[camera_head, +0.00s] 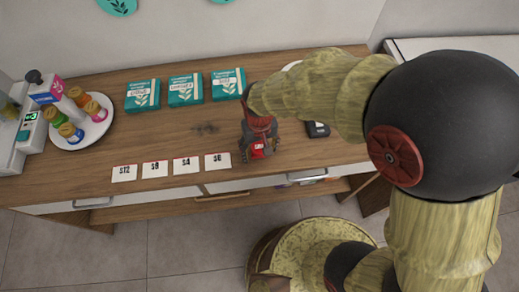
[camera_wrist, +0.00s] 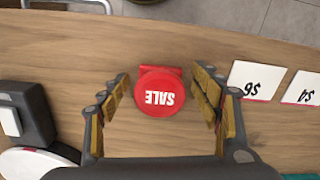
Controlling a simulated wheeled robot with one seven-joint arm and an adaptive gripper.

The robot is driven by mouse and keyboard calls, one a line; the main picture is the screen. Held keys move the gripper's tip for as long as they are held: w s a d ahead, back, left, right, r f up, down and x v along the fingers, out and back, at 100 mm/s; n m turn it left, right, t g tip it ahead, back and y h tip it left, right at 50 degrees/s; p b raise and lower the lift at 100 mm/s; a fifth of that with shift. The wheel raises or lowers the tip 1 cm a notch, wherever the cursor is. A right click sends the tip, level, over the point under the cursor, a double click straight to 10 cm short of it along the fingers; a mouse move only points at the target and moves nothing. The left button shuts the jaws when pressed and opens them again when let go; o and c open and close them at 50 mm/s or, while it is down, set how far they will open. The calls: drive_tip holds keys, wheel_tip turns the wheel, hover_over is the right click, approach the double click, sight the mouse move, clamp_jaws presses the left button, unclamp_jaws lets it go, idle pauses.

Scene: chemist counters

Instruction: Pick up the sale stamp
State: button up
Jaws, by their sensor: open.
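The sale stamp is a round red piece with white "SALE" lettering, seen from above in the wrist view (camera_wrist: 159,93). It stands on the wooden counter (camera_head: 205,140). In the head view a red part of the stamp (camera_head: 258,150) shows just below my gripper (camera_head: 259,152), which hides the rest. In the wrist view my gripper (camera_wrist: 164,103) is open, with one finger to the left of the stamp and one to the right. A gap shows on both sides, so the fingers do not appear to touch it.
Price cards, including a $6 card (camera_head: 217,161), line the counter's front edge. Teal boxes (camera_head: 186,89) stand behind. A black device (camera_head: 317,129) is to the right. A round white tray with bottles (camera_head: 98,128) is at the left.

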sight(259, 146)
drive_tip(key=shift+c, duration=0.9)
drive_tip(key=c, duration=1)
drive_tip(key=shift+r, duration=0.5)
wheel_tip(259, 146, up, 2)
drive_tip(key=shift+r+p, duration=0.1)
drive_tip(key=shift+p, duration=0.35)
drive_tip(key=s+d+r+p, duration=0.4)
drive_tip(key=s+d+r, duration=0.3)
drive_tip(key=s+r, duration=0.3)
drive_tip(key=shift+s+d, duration=0.15)
drive_tip(key=shift+s, duration=0.85)
